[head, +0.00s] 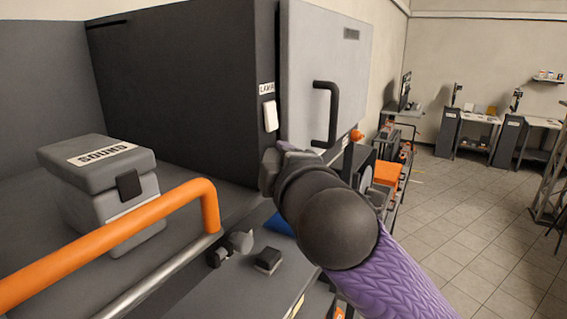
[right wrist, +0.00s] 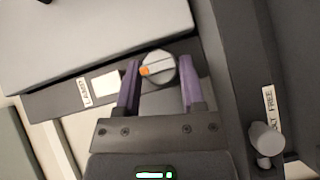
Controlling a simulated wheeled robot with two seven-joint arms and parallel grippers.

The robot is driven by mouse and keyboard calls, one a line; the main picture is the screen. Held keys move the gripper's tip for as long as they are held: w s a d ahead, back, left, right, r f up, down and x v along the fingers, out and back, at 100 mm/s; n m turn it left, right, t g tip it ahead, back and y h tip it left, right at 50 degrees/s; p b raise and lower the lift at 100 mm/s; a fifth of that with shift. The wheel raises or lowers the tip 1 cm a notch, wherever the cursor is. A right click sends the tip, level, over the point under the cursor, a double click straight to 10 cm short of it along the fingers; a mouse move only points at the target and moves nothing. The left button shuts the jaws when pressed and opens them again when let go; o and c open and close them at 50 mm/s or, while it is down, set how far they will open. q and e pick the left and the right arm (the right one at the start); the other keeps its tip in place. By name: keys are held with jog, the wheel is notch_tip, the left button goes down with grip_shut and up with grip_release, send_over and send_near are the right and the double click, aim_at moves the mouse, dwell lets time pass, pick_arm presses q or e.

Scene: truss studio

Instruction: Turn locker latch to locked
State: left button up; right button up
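The locker (head: 185,75) is a dark box with a light grey door (head: 320,60) and a black bar handle (head: 328,115). In the right wrist view a round grey latch knob (right wrist: 160,68) with a pale bar across it and an orange mark shows between the purple fingertips of my right gripper (right wrist: 160,62). The fingers are apart on either side of the knob; I cannot tell whether they touch it. In the head view my right gripper (head: 276,158) is at the locker's lower front edge, and my wrist hides the latch. My left gripper is not in view.
A grey lidded box (head: 110,185) and an orange rail (head: 130,228) stand left of my right arm. A white plate (head: 270,115) sits on the locker's front edge. Open tiled floor lies right.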

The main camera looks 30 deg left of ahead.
grip_shut()
jog(key=shift+m+g+h, duration=0.3)
jog(key=shift+m, duration=0.2)
jog(key=o, duration=0.5)
grip_release()
jog(key=shift+o, duration=0.2)
jog(key=b+v, duration=0.4)
jog(key=v, duration=0.6)
jog(key=shift+w, duration=0.1)
